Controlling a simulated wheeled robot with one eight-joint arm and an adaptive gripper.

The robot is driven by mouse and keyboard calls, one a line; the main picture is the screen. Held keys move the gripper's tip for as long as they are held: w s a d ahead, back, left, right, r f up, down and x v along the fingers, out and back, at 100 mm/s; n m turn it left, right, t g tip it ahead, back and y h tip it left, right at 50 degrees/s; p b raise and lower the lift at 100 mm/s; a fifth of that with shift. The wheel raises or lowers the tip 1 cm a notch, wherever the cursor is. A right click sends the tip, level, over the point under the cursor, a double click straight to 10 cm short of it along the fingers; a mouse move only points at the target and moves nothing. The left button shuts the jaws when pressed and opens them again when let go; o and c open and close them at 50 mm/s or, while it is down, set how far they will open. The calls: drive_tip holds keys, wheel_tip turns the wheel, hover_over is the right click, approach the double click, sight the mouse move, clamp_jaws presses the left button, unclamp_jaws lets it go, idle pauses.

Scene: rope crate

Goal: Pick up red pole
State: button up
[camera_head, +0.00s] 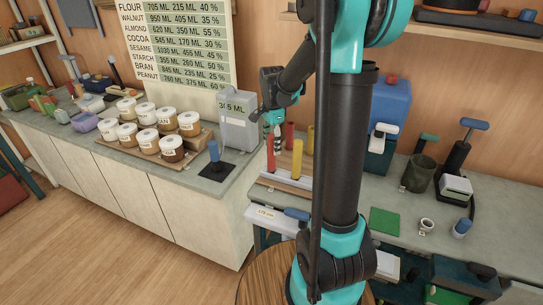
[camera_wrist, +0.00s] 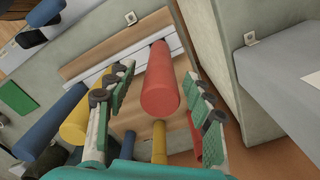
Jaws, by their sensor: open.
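A red pole (camera_wrist: 160,85) stands upright on the wooden rack and lies between the two open fingers of my gripper (camera_wrist: 157,78) in the wrist view. I see a gap on both sides of the pole, so the fingers do not appear to touch it. In the head view my gripper (camera_head: 277,140) hangs just above the rack, by a red pole (camera_head: 270,154) at its left end. A second red pole (camera_head: 289,135) stands behind. In the wrist view, another red piece (camera_wrist: 195,142) is partly hidden by the right finger.
Yellow poles (camera_wrist: 75,122) (camera_head: 297,159) and a blue pole (camera_wrist: 42,128) stand close beside my gripper. A grey container (camera_head: 238,125) and a blue-handled tool (camera_head: 215,160) stand to the left. Labelled jars fill a tray further left.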

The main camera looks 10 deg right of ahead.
sight(271, 156)
drive_tip(key=shift+a+f, duration=0.15)
drive_tip(key=shift+f, duration=2.65)
drive_tip(key=shift+c, duration=0.4)
clamp_jaws()
